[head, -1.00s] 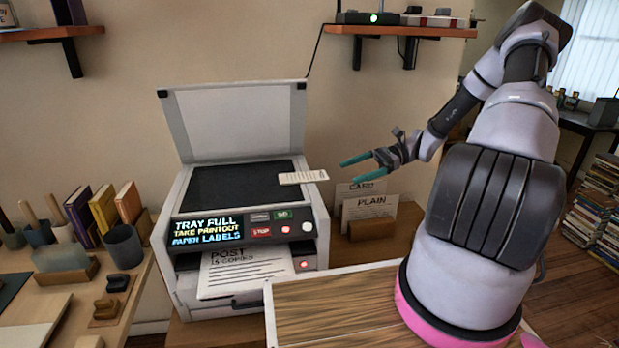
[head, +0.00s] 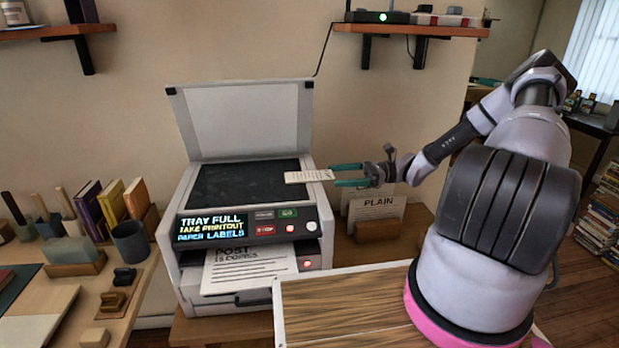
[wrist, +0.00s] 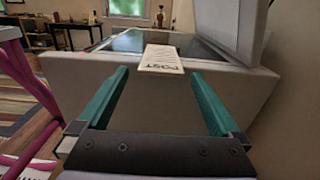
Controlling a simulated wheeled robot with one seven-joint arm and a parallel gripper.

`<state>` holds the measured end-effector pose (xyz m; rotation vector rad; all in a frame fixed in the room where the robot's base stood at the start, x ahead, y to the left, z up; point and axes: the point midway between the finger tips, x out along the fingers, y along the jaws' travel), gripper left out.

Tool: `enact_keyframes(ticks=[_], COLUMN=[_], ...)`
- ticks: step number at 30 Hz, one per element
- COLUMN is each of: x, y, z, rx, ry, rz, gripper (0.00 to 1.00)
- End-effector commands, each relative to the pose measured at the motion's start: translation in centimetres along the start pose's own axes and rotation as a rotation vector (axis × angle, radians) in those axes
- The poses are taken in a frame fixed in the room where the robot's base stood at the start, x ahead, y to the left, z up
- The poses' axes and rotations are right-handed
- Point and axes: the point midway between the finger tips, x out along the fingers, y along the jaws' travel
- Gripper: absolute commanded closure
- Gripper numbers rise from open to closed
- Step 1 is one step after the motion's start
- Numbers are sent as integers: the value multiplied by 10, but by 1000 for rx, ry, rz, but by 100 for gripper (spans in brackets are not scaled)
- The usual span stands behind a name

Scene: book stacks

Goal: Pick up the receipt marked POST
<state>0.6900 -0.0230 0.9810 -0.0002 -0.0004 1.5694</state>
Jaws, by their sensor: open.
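The receipt marked POST (head: 309,176) is a small pale slip on the right edge of the copier's glass, its end sticking out past the edge. In the wrist view the receipt (wrist: 161,59) lies straight ahead, its printed word POST facing me. My gripper (head: 336,175) is open, with its teal fingers pointing left at the receipt's overhanging end. In the wrist view the fingers (wrist: 158,80) stand wide on either side of the receipt's line, with nothing held between them. Whether the fingertips overlap the receipt's end is hard to tell.
The copier (head: 252,200) has its lid (head: 247,120) raised behind the glass. A printed sheet (head: 246,266) lies in its output slot. Paper marked PLAIN (head: 378,206) stands in a holder right of the copier. A wooden-topped surface (head: 345,308) is in front.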

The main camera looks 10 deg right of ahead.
Motion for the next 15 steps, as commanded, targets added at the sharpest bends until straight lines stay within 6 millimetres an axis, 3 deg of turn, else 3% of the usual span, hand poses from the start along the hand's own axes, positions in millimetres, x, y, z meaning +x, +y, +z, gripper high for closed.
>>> enact_keyframes(ticks=[6,14,15], x=[29,32,32], y=[-2,-2,-2], z=[1,1,1], rx=[1,0,0], ry=[-2,0,0], rz=[1,0,0], gripper=[0,0,8])
